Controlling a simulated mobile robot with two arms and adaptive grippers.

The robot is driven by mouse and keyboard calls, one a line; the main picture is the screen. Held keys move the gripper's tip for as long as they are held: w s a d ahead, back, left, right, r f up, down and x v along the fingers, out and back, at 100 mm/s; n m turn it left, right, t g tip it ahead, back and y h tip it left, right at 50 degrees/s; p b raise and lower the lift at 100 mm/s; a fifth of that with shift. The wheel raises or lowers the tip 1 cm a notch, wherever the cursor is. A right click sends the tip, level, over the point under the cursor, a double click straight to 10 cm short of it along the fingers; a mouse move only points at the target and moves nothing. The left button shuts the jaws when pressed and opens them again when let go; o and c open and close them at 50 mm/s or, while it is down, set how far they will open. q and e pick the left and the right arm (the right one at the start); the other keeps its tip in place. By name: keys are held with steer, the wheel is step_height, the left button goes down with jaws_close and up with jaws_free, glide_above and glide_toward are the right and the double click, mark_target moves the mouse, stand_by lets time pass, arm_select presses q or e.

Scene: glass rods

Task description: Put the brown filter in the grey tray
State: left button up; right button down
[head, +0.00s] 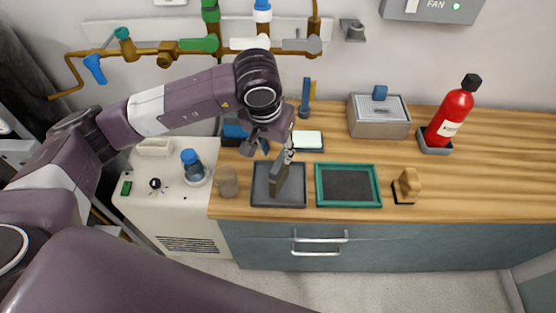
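The grey tray (298,201) lies on the wooden worktop near its front edge, left of the green-rimmed tray. My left gripper (287,160) is above the grey tray, pointing down. A dark, brownish flat plate, which looks like the brown filter (278,180), hangs tilted below its fingers over the tray. The gripper appears shut on the plate's upper part. I cannot tell whether the plate's lower edge touches the tray floor. My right gripper is not in view.
The green-rimmed tray (348,203) stands close on the right, with a tan block (409,181) on a dark base beyond. A taupe cup (227,182) stands close on the left. The worktop's far right is clear.

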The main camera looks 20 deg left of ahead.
arm_select(q)
steer(key=shift+b+v, duration=0.35)
steer(key=shift+v, duration=2.35)
steer(key=shift+d, duration=0.1)
